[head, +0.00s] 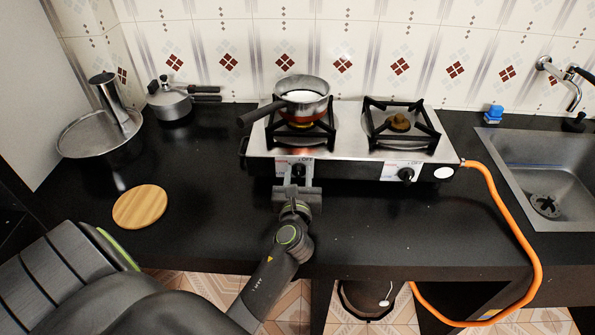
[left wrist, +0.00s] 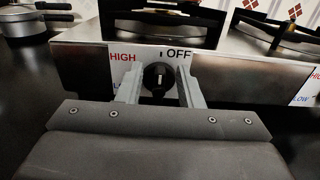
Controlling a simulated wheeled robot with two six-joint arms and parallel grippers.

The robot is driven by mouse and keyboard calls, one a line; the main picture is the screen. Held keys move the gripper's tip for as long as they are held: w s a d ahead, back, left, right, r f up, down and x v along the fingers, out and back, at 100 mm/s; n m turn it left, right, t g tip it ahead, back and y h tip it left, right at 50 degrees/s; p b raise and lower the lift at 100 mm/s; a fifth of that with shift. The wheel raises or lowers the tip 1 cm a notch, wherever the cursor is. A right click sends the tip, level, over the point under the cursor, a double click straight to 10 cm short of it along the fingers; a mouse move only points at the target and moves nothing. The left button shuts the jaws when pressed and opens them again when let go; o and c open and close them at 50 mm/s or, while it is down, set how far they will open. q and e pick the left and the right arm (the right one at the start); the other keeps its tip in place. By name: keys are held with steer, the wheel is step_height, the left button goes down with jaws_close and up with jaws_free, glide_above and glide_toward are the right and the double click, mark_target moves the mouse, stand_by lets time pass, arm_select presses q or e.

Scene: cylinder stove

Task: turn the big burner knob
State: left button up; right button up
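The two-burner steel stove (head: 350,143) stands on the black counter against the tiled wall. Its left black knob (head: 298,170) is on the front panel below the left burner and also shows in the left wrist view (left wrist: 160,79), with HIGH and OFF labels around it. A small light mark on it points roughly up. My left gripper (head: 298,188) is in front of this knob. In the left wrist view its fingers (left wrist: 161,88) are spread on either side of the knob, with narrow gaps visible. A second knob (head: 405,174) is below the right burner. My right gripper is not in view.
A saucepan (head: 303,96) sits on the left burner, its handle pointing left. An orange hose (head: 519,225) runs from the stove's right side over the counter edge. A sink (head: 545,165) is at right; pots (head: 172,104) and a wooden board (head: 140,206) are at left.

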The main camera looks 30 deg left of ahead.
arm_select(q)
jaws_close()
